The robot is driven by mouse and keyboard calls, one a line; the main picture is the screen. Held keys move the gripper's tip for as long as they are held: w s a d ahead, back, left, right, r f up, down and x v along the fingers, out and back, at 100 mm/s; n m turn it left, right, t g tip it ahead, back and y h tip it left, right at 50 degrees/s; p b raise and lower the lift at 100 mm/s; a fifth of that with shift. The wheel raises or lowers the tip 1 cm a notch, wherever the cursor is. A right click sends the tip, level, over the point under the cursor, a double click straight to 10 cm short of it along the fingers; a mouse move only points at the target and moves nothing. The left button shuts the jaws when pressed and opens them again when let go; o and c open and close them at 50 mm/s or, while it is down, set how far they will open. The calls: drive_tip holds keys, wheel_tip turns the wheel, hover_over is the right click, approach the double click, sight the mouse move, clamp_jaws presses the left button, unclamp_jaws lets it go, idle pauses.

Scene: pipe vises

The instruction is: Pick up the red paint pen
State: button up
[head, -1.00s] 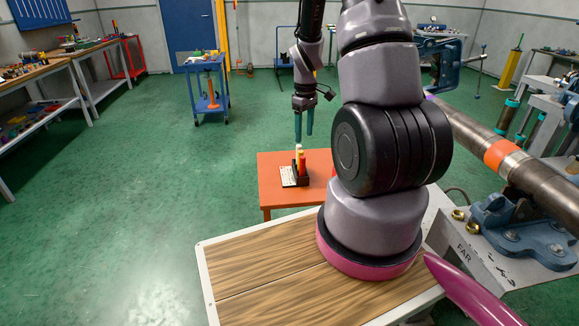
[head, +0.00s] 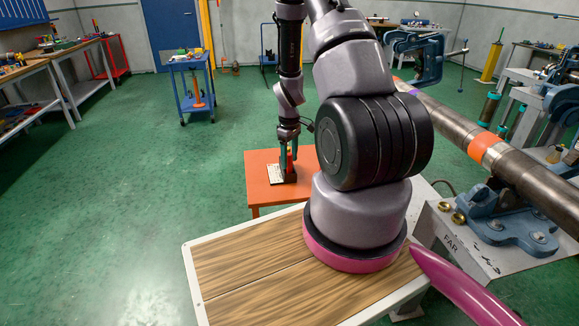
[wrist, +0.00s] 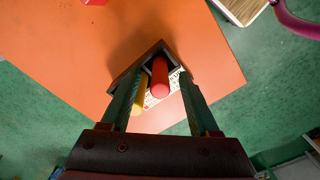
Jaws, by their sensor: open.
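The red paint pen (wrist: 159,78) stands in a black holder (wrist: 156,49) on the orange table (wrist: 205,50). A yellow pen (wrist: 140,97) is beside it on the left. My gripper (wrist: 160,80) is open, with its two green fingers on either side of the pens in the wrist view; contact cannot be made out. In the head view my gripper (head: 287,158) is down at the holder (head: 290,178), and its fingers partly hide the pens.
A white speckled card (head: 274,174) lies beside the holder on the table. A red item (wrist: 95,2) shows at the table's far edge in the wrist view. A wood-topped bench (head: 240,262) is in front, and a clamped pipe (head: 520,167) runs along the right.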

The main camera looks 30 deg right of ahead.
clamp_jaws()
